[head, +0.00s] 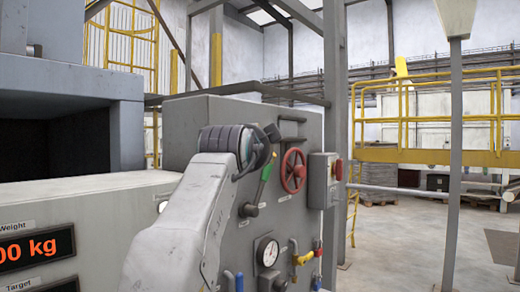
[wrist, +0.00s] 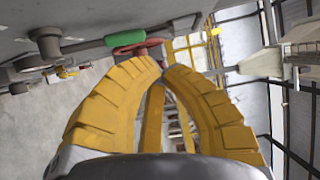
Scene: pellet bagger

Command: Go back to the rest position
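My gripper (wrist: 163,68) shows in the wrist view as two yellow ribbed fingers. They bow apart in the middle and come together at the tips, with nothing seen held between them. Beyond the tips are the green lever handle (wrist: 125,38) and the red handwheel (wrist: 137,48) of the grey panel; I cannot tell the exact gap. In the head view my arm reaches up in front of the panel (head: 185,120), and the yellow fingers are hidden. The green lever (head: 263,182) tilts up to the right there, left of the red handwheel (head: 293,170).
A weight display (head: 37,248) stands at the left. A grey post (head: 455,170) and yellow railings (head: 430,110) are at right, with open floor between.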

